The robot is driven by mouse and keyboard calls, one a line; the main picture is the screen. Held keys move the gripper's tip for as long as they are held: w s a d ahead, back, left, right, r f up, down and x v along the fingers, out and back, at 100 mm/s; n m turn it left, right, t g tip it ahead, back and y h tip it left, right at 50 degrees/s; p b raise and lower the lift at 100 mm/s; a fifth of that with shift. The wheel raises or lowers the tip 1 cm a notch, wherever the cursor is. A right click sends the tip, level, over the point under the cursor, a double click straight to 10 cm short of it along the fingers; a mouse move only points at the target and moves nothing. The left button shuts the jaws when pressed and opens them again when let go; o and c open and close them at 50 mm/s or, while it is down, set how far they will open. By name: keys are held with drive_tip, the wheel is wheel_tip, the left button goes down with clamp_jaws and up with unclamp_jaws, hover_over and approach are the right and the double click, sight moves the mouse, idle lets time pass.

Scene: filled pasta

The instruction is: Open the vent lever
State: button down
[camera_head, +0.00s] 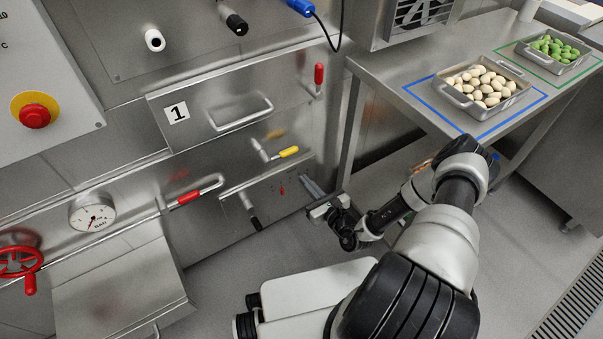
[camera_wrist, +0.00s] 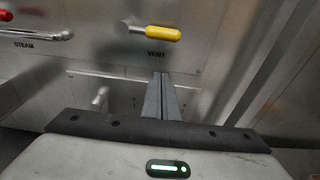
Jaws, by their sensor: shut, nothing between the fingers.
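The vent lever is a metal arm with a yellow grip (camera_head: 289,152) on the steel front panel. In the wrist view the yellow grip (camera_wrist: 163,33) lies about level, pointing right from its pivot, above the label "VENT". My gripper (camera_head: 306,180) is in front of the panel, lower and slightly right of the yellow grip in the head view. In the wrist view its fingers (camera_wrist: 161,80) are together, with nothing between them, pointing at the panel below the yellow grip. A gap shows between the fingertips and the grip in the picture; contact with the panel cannot be told.
The red-gripped steam lever (camera_head: 189,197) is to the left. A black-handled lever (camera_head: 254,222) hangs below. A drawer-like door handle (camera_head: 240,115) and an upright red lever (camera_head: 319,74) are above. The steel table (camera_head: 430,80) with a tray (camera_head: 467,103) stands right.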

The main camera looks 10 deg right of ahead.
drive_tip(key=b+x, duration=0.3)
drive_tip(key=x, duration=0.6)
drive_tip(key=r, duration=0.4)
drive_tip(key=shift+s, duration=0.4)
drive_tip(key=shift+d+r+p, duration=0.15)
drive_tip(key=shift+d+p, duration=0.05)
drive_tip(key=shift+p, duration=0.2)
